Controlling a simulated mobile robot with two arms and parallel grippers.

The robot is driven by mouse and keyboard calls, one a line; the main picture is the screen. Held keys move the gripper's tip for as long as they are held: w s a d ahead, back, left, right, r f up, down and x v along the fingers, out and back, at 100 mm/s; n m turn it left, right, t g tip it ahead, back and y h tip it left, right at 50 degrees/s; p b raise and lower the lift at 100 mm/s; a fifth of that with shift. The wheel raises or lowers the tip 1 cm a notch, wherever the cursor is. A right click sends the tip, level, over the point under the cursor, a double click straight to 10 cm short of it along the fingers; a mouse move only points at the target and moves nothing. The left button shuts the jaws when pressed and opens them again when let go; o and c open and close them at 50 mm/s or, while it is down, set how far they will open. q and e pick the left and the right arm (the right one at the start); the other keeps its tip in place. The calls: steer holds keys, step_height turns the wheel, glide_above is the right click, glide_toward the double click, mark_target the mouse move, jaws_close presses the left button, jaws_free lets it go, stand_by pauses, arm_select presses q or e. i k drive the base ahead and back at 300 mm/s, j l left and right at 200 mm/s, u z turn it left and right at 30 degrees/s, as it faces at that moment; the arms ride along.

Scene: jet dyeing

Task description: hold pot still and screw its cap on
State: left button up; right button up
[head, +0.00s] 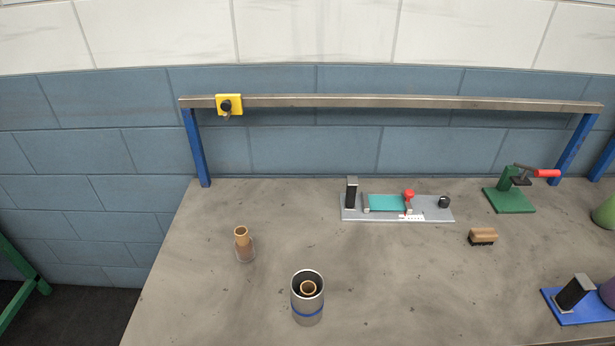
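A silver metal pot (307,312) with a blue band near its base stands upright at the front of the table, left of centre. Neither of my grippers is in view.
On the grey table (400,280) are a grey plate fixture (348,213), a green clamp stand (510,202), a brush (483,236) and a blue-based fixture (590,310). A metal rail (400,102) with a yellow switch box (229,104) spans the back. The table's middle front is clear.

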mark_target(306, 313)
steer(key=k+l+z, duration=0.1)
steer(key=z, duration=1.9)
steer(key=j+u, duration=0.1)
steer(key=u, duration=1.9)
steer(key=l, duration=1.9)
steer(key=l+z, duration=0.15)
steer(key=l, duration=1.75)
